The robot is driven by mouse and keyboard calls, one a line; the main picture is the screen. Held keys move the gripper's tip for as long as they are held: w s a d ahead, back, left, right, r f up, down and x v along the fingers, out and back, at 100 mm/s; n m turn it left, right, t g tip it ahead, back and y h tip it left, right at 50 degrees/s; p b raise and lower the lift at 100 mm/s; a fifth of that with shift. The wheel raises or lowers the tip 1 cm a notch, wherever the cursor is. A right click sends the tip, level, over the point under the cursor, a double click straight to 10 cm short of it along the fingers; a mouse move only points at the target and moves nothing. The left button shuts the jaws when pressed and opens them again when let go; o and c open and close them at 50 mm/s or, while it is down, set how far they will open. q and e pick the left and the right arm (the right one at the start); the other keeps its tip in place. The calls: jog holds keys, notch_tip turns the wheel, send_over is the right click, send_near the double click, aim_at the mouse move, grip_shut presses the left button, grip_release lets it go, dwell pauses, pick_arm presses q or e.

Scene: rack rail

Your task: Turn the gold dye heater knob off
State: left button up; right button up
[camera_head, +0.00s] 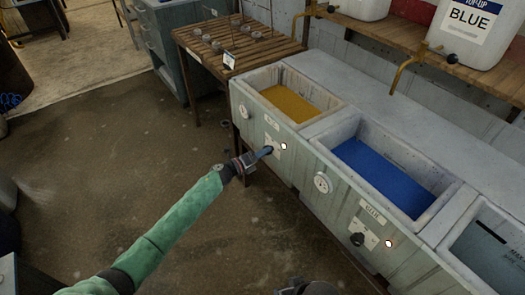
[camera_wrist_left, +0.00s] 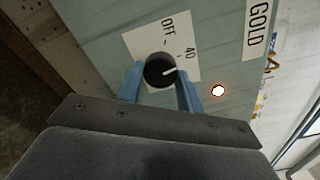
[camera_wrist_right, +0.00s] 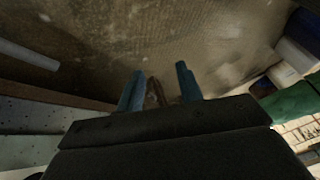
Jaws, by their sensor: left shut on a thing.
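The gold dye heater knob (camera_wrist_left: 160,70) is round and black with a white pointer line, on a white plate marked OFF and 40 (camera_wrist_left: 184,62). Its pointer aims right and slightly up in the left wrist view, not at OFF. My left gripper (camera_wrist_left: 160,84) has its blue fingers on either side of the knob and is shut on it. In the head view my left gripper (camera_head: 264,153) hides most of the knob. A lit lamp (camera_wrist_left: 218,91) glows beside the plate, under the GOLD label (camera_wrist_left: 259,28). My right gripper (camera_wrist_right: 160,88) is open and empty, away from the panel.
The gold vat (camera_head: 292,103) and blue vat (camera_head: 380,177) sit side by side. A white dial (camera_head: 322,183) and the blue heater knob (camera_head: 357,239) with its own lit lamp (camera_head: 389,243) are further along the front. A slatted table (camera_head: 262,50) stands behind. The floor is open.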

pick_arm(q)
jog(key=n+p, duration=0.3)
jog(key=n, duration=0.3)
jog(key=shift+a+r, duration=0.1)
jog(key=shift+r, duration=0.05)
jog(key=shift+n+p, duration=1)
jog(key=shift+n, duration=0.9)
pick_arm(e)
jog(key=s+d+r+g+h, duration=0.1)
jog(key=s+d+r, duration=0.1)
jog(key=d+r, duration=0.4)
jog(key=shift+s+d+r+g+h, duration=0.3)
jog(key=shift+d+r+g+h, duration=0.1)
jog(key=shift+r, duration=0.95)
jog(key=shift+s, duration=0.1)
jog(key=shift+r, duration=0.1)
pick_arm(q)
jog(key=o, duration=1)
pick_arm(e)
jog(key=shift+w, duration=0.2)
